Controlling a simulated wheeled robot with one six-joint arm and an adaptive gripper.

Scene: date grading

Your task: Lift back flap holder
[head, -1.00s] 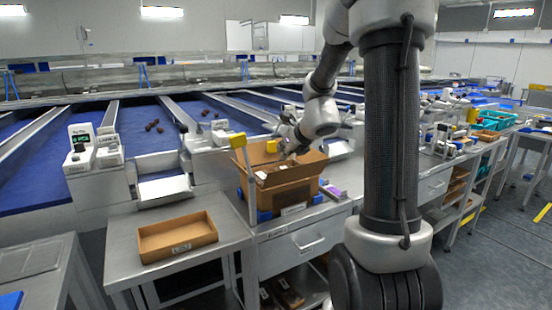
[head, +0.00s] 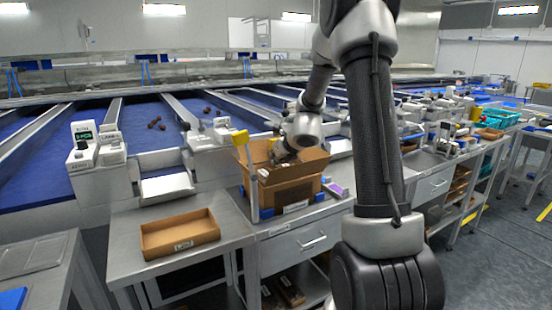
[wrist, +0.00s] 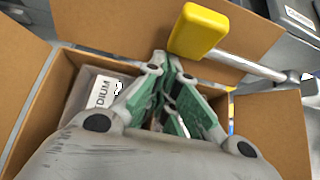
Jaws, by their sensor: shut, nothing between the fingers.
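In the wrist view a yellow-headed flap holder (wrist: 199,32) on a metal rod lies across the upper middle, over a cardboard flap of the open carton (wrist: 32,95). My gripper (wrist: 172,88) is shut and empty, just below the yellow head in that picture; whether they touch I cannot tell. In the head view my gripper (head: 281,156) is over the open carton (head: 290,192). A yellow-topped holder post (head: 239,138) stands at the carton's left side.
A grey container with a partly hidden label (wrist: 104,93) sits inside the carton. A shallow cardboard tray (head: 180,234) is on the steel bench at the left. A purple item (head: 335,189) lies right of the carton. Blue sorting lanes run behind.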

